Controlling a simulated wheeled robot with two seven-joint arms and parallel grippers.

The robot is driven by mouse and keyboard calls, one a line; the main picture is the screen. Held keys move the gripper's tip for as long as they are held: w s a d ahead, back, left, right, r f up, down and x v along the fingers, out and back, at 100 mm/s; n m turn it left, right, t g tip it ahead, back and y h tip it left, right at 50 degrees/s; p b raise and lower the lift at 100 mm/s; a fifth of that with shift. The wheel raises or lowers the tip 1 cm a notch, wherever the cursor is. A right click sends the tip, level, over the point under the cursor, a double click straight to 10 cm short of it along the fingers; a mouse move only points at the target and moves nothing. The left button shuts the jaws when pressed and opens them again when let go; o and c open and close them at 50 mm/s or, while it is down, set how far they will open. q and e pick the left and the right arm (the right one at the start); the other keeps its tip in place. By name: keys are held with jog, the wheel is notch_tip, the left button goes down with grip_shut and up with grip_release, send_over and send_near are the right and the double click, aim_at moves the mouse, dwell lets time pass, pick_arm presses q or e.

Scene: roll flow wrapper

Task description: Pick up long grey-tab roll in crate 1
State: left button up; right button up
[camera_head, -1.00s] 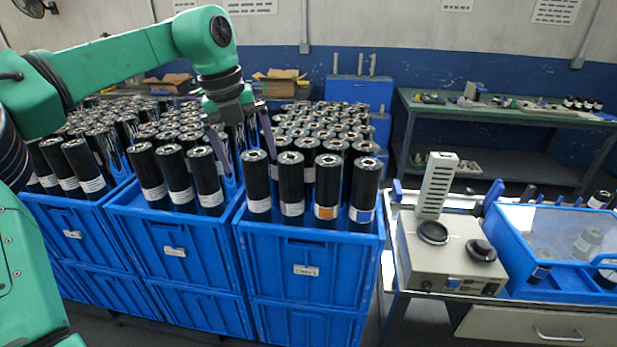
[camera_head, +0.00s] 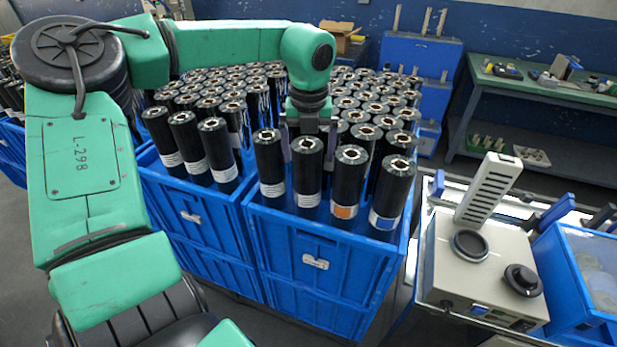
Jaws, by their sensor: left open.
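Crate 1 (camera_head: 330,245) is the blue crate in the middle, with a small label on its front. Tall black rolls with light ends stand upright in it. In its front row, one roll has a pale, greyish tab (camera_head: 306,200), with a white-tab roll (camera_head: 271,165) to its left. An orange-tab roll (camera_head: 347,180) and a blue-tab roll (camera_head: 391,190) stand to its right. My right gripper is out of view.
Another blue crate full of rolls (camera_head: 195,220) adjoins on the left. A beige device (camera_head: 485,265) with a slotted upright part stands on the bench at right, beside a blue case (camera_head: 592,285). A green workbench (camera_head: 560,90) is at the back right.

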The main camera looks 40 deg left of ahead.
aim_at(307, 183)
pick_arm(q)
jog(key=f, duration=0.1)
jog(key=f+p, duration=0.1)
jog(key=f, duration=0.1)
jog(key=shift+a+f, duration=0.25)
jog(key=shift+f, duration=0.1)
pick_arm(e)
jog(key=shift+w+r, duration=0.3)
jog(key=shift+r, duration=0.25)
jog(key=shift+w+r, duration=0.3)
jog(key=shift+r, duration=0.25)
pick_arm(q)
jog(key=c, duration=1.5)
jog(key=shift+w, duration=0.1)
grip_shut()
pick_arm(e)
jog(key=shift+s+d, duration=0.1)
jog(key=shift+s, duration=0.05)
